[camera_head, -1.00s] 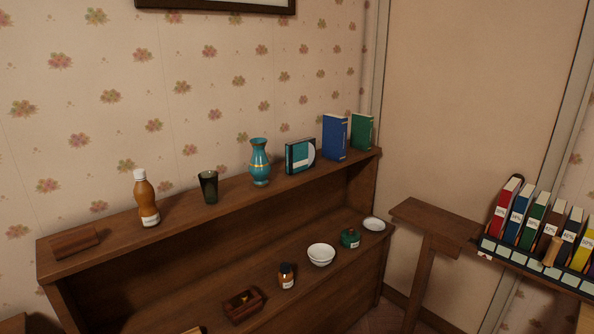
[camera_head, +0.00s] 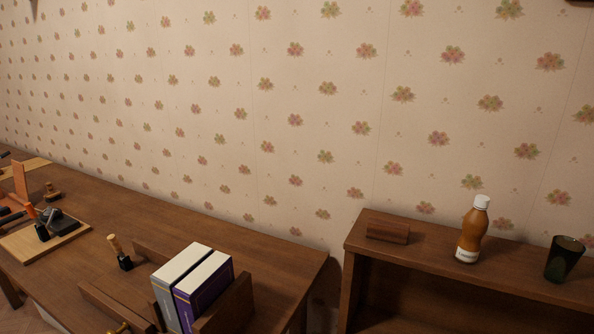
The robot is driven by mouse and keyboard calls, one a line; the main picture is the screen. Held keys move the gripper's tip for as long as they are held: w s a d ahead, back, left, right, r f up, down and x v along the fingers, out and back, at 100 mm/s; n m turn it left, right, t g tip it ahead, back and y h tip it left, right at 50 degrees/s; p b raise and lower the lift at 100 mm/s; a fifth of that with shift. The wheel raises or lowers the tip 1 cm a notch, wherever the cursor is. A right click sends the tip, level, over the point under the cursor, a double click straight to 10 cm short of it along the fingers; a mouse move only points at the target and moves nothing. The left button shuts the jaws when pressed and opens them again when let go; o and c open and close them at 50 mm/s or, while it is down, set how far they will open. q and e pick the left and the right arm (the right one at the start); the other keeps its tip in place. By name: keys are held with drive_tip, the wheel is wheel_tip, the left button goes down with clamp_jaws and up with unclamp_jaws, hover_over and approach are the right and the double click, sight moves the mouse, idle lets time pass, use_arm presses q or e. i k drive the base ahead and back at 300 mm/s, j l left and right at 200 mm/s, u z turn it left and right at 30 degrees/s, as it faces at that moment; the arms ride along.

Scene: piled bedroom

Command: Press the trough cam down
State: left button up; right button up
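A wooden trough (camera_head: 118,301) with low side boards stands at the near edge of the long table. Two thick books (camera_head: 190,283), one grey and one purple with pale page edges, stand upright in it beside a wooden end block (camera_head: 228,305). A small brass-coloured part (camera_head: 119,328) shows at the trough's near end, cut by the bottom edge of the picture. It may be the trough cam, but I cannot tell for sure or see its position. Neither of my grippers is in view.
The long wooden table (camera_head: 200,222) runs along the wall. A wooden-handled stamp (camera_head: 119,251) stands left of the trough. Farther left is a board (camera_head: 60,242) with a clamp-like tool. A shelf on the right bears a wooden block (camera_head: 388,232), a bottle (camera_head: 472,232) and a dark glass (camera_head: 563,259).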

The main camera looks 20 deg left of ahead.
sight(113, 239)
drive_tip(key=i+l+u, duration=0.15)
drive_tip(key=u, duration=0.3)
drive_tip(key=i+l+u, duration=0.15)
drive_tip(key=u, duration=0.3)
drive_tip(key=i+l+u, duration=0.1)
drive_tip(key=l+u, duration=0.2)
drive_tip(key=u, duration=0.15)
drive_tip(key=l+u, duration=0.25)
drive_tip(key=u, duration=0.2)
drive_tip(key=i+l+u, duration=0.1)
drive_tip(key=l+u, duration=0.2)
drive_tip(key=u, duration=0.15)
drive_tip(key=j+u, duration=0.2)
drive_tip(key=u, duration=0.3)
drive_tip(key=j+u, duration=0.25)
drive_tip(key=u, duration=0.25)
drive_tip(key=j+u, duration=0.25)
drive_tip(key=u, duration=0.2)
